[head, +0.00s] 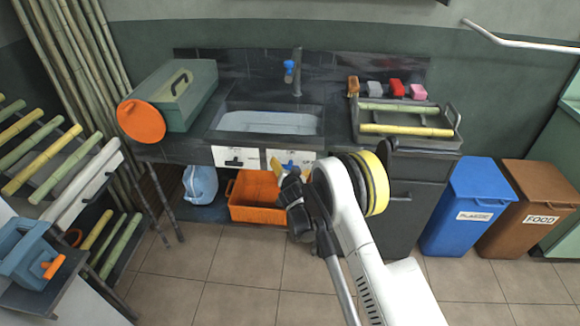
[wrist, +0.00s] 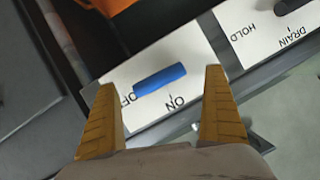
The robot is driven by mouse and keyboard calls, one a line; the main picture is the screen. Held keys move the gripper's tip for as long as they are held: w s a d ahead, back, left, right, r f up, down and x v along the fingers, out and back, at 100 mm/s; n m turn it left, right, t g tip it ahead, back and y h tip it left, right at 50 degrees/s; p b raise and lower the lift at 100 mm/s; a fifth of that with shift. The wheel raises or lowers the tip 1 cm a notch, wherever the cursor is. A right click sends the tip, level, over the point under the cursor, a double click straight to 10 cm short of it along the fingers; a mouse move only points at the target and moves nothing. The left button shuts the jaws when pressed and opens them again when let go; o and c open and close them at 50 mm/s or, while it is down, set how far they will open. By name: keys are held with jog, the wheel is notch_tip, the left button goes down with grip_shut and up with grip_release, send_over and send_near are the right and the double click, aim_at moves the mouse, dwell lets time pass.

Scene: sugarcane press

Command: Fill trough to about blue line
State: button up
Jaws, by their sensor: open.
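The trough (head: 222,122) is a dark sink set in the counter. A pale blue-grey surface shows low inside it; I cannot tell water from basin floor, and I make out no blue line. A dark faucet (head: 298,75) with a blue part stands behind it. On the counter front, a white ON/OFF panel carries a blue lever (wrist: 160,79), its left end by the OFF label. A second panel marked HOLD and DRAIN has a black lever (wrist: 290,6). My gripper (wrist: 166,100) is open, its yellow-brown fingers on either side of the blue lever, apparently not touching it.
An orange crate (head: 256,212) and a blue jug (head: 200,184) sit under the counter. A green box (head: 190,97) with an orange disc (head: 141,122) stands left of the trough, a tray (head: 455,130) with cane pieces right. Blue (head: 466,205) and brown (head: 527,207) bins stand right.

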jog(key=a+v, duration=0.1)
jog(key=v, duration=0.8)
jog(key=shift+s+d+r, duration=0.15)
jog(key=shift+s+d, duration=0.2)
jog(key=shift+d, duration=0.15)
jog(key=shift+c, duration=0.3)
